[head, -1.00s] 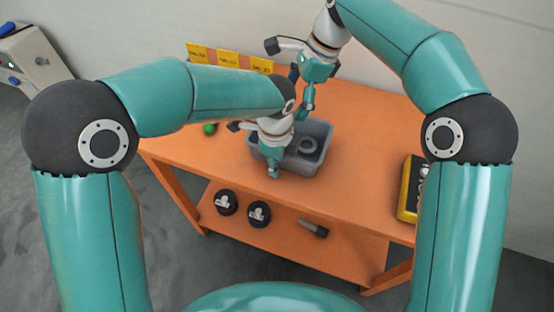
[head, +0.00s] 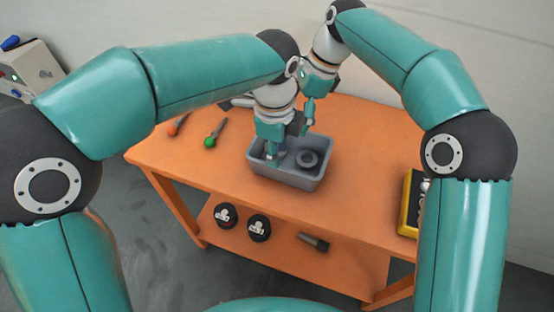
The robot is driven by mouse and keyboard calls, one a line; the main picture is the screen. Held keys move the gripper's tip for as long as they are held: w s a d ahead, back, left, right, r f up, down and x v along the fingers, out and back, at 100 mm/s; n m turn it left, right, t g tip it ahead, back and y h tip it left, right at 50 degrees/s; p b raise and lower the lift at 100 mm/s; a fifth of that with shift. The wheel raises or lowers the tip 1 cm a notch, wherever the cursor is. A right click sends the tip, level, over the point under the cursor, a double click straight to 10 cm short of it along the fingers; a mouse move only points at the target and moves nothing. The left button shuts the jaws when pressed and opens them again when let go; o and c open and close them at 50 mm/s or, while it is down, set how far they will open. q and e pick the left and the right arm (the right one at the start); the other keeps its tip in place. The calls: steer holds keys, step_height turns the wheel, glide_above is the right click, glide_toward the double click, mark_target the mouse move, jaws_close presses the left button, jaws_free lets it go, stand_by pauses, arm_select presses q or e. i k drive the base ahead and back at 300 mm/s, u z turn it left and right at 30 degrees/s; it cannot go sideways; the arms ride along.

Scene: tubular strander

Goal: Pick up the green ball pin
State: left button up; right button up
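The green ball pin (head: 209,141) lies on the orange table, left of the grey bin. Its green ball is toward me and its thin dark shaft points away, up and right. My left gripper (head: 273,158) points down over the left part of the bin, to the right of the pin and apart from it. I cannot tell whether its fingers are open. My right gripper (head: 304,128) points down near the bin's back edge, close beside the left one. Its fingers are partly hidden and I cannot tell their state.
An orange ball pin (head: 173,130) lies left of the green one. The grey bin (head: 290,181) holds a dark ring (head: 307,159). A yellow case (head: 409,203) stands at the table's right. Black round parts (head: 258,227) and a dark cylinder (head: 314,242) sit on the lower shelf.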

mark_target(209, 142)
steer(key=k, duration=1)
